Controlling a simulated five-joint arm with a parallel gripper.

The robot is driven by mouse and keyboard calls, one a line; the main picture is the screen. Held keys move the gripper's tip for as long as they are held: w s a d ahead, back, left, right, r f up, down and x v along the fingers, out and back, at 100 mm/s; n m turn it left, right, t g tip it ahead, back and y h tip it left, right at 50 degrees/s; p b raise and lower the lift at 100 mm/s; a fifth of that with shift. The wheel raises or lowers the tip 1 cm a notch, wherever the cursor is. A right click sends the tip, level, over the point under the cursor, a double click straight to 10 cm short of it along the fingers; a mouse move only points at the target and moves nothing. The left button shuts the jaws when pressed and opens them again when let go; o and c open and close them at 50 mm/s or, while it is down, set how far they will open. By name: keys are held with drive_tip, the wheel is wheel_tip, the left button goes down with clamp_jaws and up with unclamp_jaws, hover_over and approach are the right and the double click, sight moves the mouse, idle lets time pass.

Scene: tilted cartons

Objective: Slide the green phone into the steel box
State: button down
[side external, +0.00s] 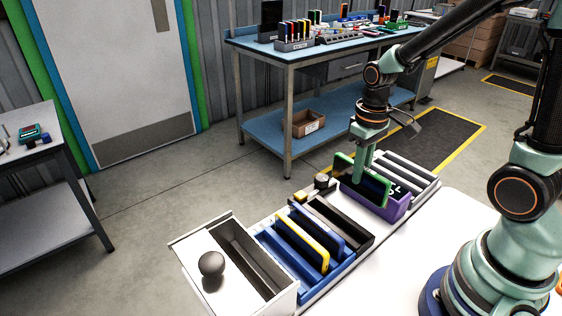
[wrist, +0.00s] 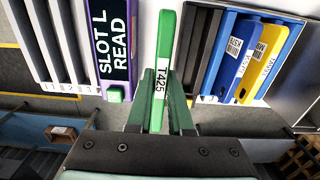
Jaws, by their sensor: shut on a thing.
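The green phone (side external: 371,186) stands on edge, its dark face toward the side camera. In the wrist view its green edge with a T425 label (wrist: 162,70) points away from me. My gripper (side external: 362,160) is shut on the phone's upper part; its green fingers (wrist: 160,116) flank the phone. The phone overlaps the purple carton (side external: 399,207) in the side view, but the wrist view shows it beside that carton. Its lower edge is hard to judge. A pale metal-looking box (side external: 279,300) with a dark open compartment stands at the row's near left end; I take it as the steel box.
Beside the pale box is a blue carton (side external: 333,277) holding blue and yellow phones, then a black carton (side external: 357,242). A grey slotted rack (side external: 424,180) lies beyond the purple carton. A dark ball (side external: 211,264) sits on the pale box. White table (side external: 390,270) is clear in front.

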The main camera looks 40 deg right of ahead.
drive_tip(key=a+r, duration=0.4)
drive_tip(key=a, duration=1.1)
drive_tip(key=a+r, duration=0.3)
drive_tip(key=a, duration=1.3)
drive_tip(key=shift+s+d+f, duration=0.1)
drive_tip(key=shift+d+f, duration=0.05)
drive_tip(key=shift+f, duration=2.9)
drive_tip(key=shift+d+f, duration=0.1)
drive_tip(key=shift+f, duration=2.95)
drive_tip(key=shift+f, duration=0.35)
drive_tip(key=c, duration=0.8)
unclamp_jaws()
drive_tip(key=shift+o, duration=0.2)
wheel_tip(320, 180, up, 12)
